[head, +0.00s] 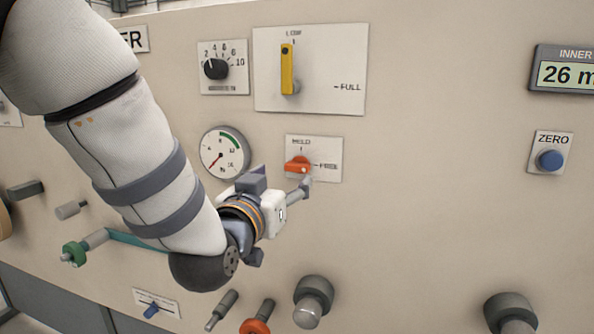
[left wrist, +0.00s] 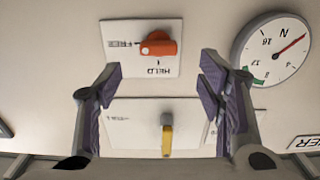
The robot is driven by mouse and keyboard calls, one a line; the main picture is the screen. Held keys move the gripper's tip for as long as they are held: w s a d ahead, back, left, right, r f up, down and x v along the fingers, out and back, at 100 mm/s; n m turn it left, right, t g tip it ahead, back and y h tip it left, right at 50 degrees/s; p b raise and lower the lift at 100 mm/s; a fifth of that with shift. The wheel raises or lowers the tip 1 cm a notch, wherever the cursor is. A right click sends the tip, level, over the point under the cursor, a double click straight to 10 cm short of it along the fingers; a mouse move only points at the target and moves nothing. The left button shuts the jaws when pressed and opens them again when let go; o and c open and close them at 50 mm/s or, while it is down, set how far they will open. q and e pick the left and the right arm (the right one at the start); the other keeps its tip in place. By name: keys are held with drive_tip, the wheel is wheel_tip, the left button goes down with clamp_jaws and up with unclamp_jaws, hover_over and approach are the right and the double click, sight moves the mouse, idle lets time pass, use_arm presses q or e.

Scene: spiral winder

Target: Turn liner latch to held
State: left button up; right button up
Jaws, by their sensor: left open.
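The liner latch is an orange handle (head: 297,165) on a small white plate (head: 328,168) with HELD marked above it and FREE to its right. Its narrow end points toward FREE. In the left wrist view, which is upside down, the orange handle (left wrist: 160,44) lies beyond the fingertips, between their lines, with its narrow end toward FREE. My left gripper (head: 301,190) is just below the latch in the head view. Its two fingers stand apart in the left wrist view (left wrist: 160,78), with nothing between them. My right gripper is not in view.
A round gauge (head: 223,152) sits left of the latch plate. Above are a yellow lever (head: 287,69) on a large plate and a black dial (head: 215,69). Several knobs stick out below, including a grey one (head: 312,300). The panel right of the latch is bare up to the blue ZERO button (head: 550,160).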

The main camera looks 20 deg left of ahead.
sight(296, 169)
use_arm(q)
drive_tip(key=w, duration=0.7)
drive_tip(key=shift+w+d, duration=0.2)
drive_tip(key=shift+w, duration=0.15)
drive_tip(key=c, duration=1.1)
